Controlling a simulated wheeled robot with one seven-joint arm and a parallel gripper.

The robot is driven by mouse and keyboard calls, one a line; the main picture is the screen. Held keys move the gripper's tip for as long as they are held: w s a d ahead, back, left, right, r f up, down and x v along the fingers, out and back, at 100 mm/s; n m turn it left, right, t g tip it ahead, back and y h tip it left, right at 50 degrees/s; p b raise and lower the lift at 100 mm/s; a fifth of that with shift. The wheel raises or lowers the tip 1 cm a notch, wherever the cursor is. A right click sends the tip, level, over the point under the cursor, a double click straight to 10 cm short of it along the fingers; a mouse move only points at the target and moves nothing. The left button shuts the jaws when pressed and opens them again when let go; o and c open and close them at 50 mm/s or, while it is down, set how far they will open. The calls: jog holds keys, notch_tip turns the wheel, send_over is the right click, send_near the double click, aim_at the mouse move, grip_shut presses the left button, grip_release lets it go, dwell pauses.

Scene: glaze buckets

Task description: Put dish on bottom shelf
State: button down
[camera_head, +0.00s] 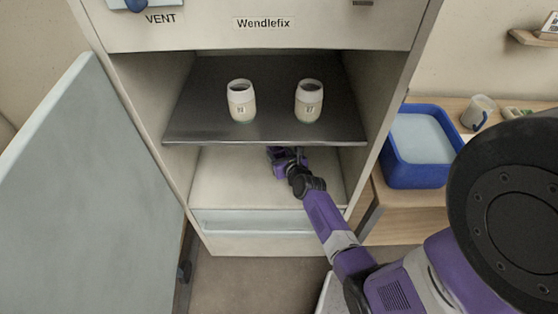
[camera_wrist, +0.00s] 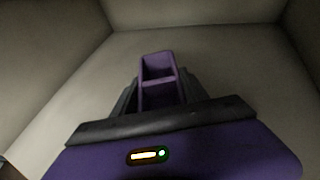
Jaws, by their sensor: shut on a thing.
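My gripper (camera_head: 283,158) is inside the bottom compartment of the open cabinet, low over the pale bottom shelf (camera_head: 228,180) and under the dark middle shelf (camera_head: 205,128). In the wrist view the purple jaws (camera_wrist: 158,78) point into the compartment, with its pale floor (camera_wrist: 235,75) and back wall beyond them. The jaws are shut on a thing. I cannot make out the dish clearly in either view; the jaws and the middle shelf hide that spot. I cannot tell whether it touches the floor.
Two whitish jars (camera_head: 241,101) (camera_head: 308,101) stand on the middle shelf, just above my arm. The cabinet door (camera_head: 85,190) is swung open at left. A blue tub (camera_head: 412,178) and a mug (camera_head: 478,112) stand on a wooden counter at right. The bottom shelf's left side is clear.

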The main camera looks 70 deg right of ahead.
aim_at(279, 157)
notch_tip(279, 157, down, 3)
jog(key=shift+d+r+b, duration=0.1)
jog(key=shift+r+b, duration=0.05)
jog(key=shift+b, duration=0.75)
jog(key=shift+w+d, duration=0.1)
jog(key=c, duration=0.6)
grip_release()
